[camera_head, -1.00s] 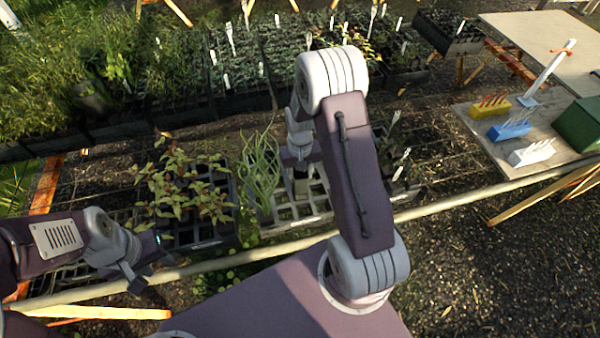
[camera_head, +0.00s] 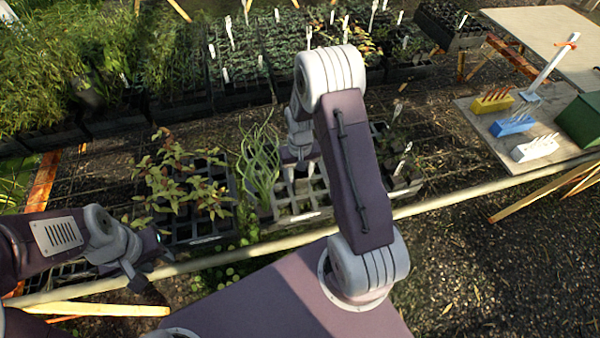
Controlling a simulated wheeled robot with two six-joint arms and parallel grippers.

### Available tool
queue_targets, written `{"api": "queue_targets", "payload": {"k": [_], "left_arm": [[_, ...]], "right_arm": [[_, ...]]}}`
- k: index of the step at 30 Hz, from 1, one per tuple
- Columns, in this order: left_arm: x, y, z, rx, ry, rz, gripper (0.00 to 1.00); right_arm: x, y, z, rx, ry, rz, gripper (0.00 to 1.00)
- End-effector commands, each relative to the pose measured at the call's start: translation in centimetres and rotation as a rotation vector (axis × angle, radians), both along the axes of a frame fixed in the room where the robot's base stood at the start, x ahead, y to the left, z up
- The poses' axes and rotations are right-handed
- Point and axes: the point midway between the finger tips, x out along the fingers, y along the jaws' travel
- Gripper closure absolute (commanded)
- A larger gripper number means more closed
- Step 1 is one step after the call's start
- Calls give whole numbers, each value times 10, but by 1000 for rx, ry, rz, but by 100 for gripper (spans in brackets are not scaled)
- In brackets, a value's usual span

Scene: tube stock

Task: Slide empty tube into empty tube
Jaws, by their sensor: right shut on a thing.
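A grey tray of square-mouthed tubes (camera_head: 303,214) stands at the centre, below my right arm. Several of its tubes look empty, and a grassy plant grows at its left. My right gripper (camera_head: 299,172) is over the rear part of this tray, pointing down. I cannot tell whether the held thing touches the tubes below. My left gripper (camera_head: 160,277) is open and empty at the lower left, in front of the leafy tray.
A tray of reddish leafy plants (camera_head: 205,240) stands left of the grey tray, and another planted tray (camera_head: 402,180) stands right. A pale rail (camera_head: 440,207) runs along the front. A table (camera_head: 480,125) at right holds coloured label blocks and a green box.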

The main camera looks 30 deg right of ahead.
Motion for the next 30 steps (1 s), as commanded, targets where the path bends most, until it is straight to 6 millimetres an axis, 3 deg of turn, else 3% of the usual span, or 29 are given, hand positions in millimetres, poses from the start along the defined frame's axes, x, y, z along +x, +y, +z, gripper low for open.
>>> {"api": "queue_targets", "payload": {"k": [14, 15, 18, 26, 30], "left_arm": [[0, 0, -2, 0, 0, 0, 64], [0, 0, -2, 0, 0, 0, 64], [0, 0, -2, 0, 0, 0, 64], [0, 0, -2, 0, 0, 0, 64], [0, 0, -3, 0, 0, 0, 64]], "right_arm": [[0, 0, -5, 0, 0, 0, 100], [0, 0, -5, 0, 0, 0, 53], [0, 0, -5, 0, 0, 0, 31], [0, 0, -5, 0, 0, 0, 31], [1, 0, 8, -1, -4, 0, 31]]}}
